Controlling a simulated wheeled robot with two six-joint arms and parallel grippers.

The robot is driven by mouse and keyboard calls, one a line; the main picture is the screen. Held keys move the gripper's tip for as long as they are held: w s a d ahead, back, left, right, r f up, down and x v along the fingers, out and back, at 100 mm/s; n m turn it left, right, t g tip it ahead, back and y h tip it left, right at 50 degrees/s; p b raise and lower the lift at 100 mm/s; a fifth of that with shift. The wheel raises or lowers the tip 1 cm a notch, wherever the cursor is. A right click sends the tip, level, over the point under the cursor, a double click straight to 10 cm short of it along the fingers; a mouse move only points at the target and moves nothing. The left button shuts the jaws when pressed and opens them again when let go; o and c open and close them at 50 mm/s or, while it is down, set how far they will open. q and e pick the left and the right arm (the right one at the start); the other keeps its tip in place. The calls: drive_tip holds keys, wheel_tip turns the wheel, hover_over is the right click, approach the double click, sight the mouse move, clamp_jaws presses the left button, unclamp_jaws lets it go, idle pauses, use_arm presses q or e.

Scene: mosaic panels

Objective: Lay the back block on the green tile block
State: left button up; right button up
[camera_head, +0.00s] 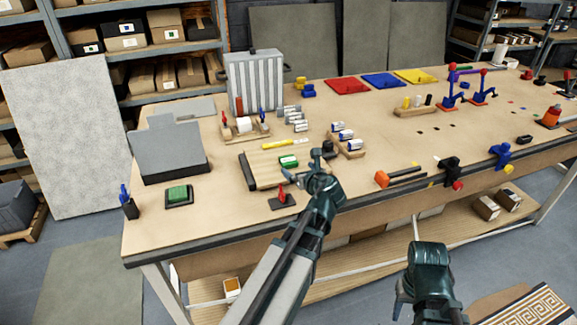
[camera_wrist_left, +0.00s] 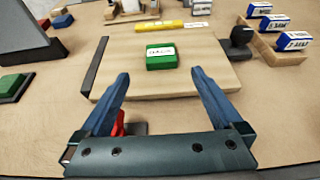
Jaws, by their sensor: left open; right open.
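A green block (camera_head: 288,161) with a white label lies on a wooden board (camera_head: 262,178); it also shows in the left wrist view (camera_wrist_left: 160,58). Three white-and-blue labelled blocks sit in a row on a wooden rack to its right. The back one (camera_head: 337,126) is farthest from me and also shows in the left wrist view (camera_wrist_left: 259,9). My left gripper (camera_head: 304,169) is open and empty, its fingertips on the near side of the green block, as the left wrist view (camera_wrist_left: 159,76) shows. My right gripper (camera_head: 405,298) is open, away from the table's front edge.
A dark stop (camera_head: 327,147) stands at the board's right edge. A red-handled piece (camera_head: 282,198) is near the board's front. A green square on a black base (camera_head: 178,194) lies left. Several grey-white pieces (camera_head: 297,118) lie behind. The front-left table is mostly clear.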

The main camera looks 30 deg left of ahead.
sight(290, 162)
use_arm(q)
drive_tip(key=shift+b+x, duration=0.5)
drive_tip(key=shift+x, duration=1.4)
drive_tip(key=shift+f+b+x, duration=0.1)
drive_tip(key=shift+b+x, duration=0.5)
drive_tip(key=shift+x, duration=0.75)
drive_tip(key=shift+f+b+x, duration=0.15)
drive_tip(key=shift+b+x, duration=0.4)
drive_tip(key=shift+x, duration=0.75)
drive_tip(key=shift+s+d+r, duration=0.1)
use_arm(e)
wheel_tip(290, 162, down, 4)
drive_tip(key=shift+r, duration=0.15)
